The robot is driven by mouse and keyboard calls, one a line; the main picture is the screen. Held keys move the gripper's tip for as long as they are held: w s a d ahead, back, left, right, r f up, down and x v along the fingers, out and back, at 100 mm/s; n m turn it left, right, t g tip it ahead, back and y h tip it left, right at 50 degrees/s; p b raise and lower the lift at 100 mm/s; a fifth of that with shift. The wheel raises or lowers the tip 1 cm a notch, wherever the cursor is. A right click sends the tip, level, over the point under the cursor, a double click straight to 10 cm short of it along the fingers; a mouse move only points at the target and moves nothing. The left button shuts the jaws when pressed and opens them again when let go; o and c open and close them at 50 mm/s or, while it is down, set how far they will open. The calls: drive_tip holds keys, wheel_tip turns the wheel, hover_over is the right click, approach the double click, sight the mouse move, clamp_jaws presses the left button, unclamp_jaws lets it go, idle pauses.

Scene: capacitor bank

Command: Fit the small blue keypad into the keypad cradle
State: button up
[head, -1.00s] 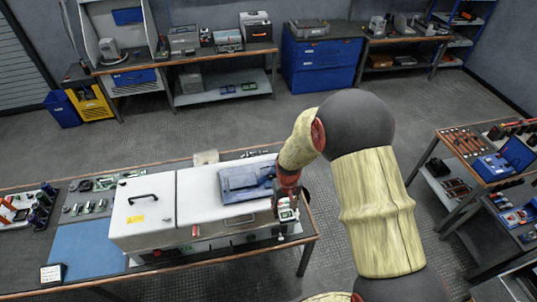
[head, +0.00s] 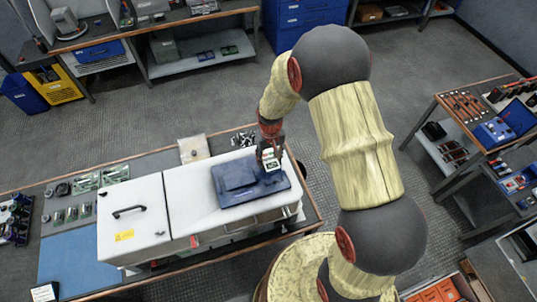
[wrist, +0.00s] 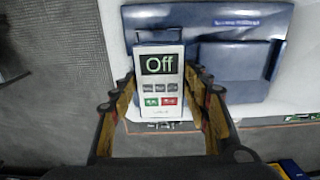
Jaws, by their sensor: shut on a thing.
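My gripper (head: 268,147) is shut on the small keypad (wrist: 162,88). The keypad shows a white face, a dark screen reading "Off" and small grey, green and red buttons; its body has a blue edge at the top. In the wrist view, my gripper (wrist: 161,78) has one finger on each side of it. The dark blue cradle plate (head: 225,195) lies on the white cabinet, with the keypad over its right back part. The wrist view shows the plate (wrist: 240,103) behind the keypad, with a raised block beside it. The keypad hides the spot behind it; contact cannot be told.
The white cabinet (head: 135,235) has a black handle and a yellow label. It stands on a workbench (head: 78,283) with small parts at left and a pale box (head: 194,149) behind. A tool bench (head: 470,95) stands at right. The floor between is clear.

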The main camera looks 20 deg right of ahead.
drive_tip(key=shift+f+b, duration=1.3)
drive_tip(key=shift+f, duration=1.2)
drive_tip(key=shift+s+f+b, duration=0.1)
drive_tip(key=shift+f+b, duration=0.6)
drive_tip(key=shift+f, duration=0.05)
drive_tip(key=o, duration=1.3)
drive_tip(key=shift+o, duration=0.5)
wheel_tip(320, 180, up, 12)
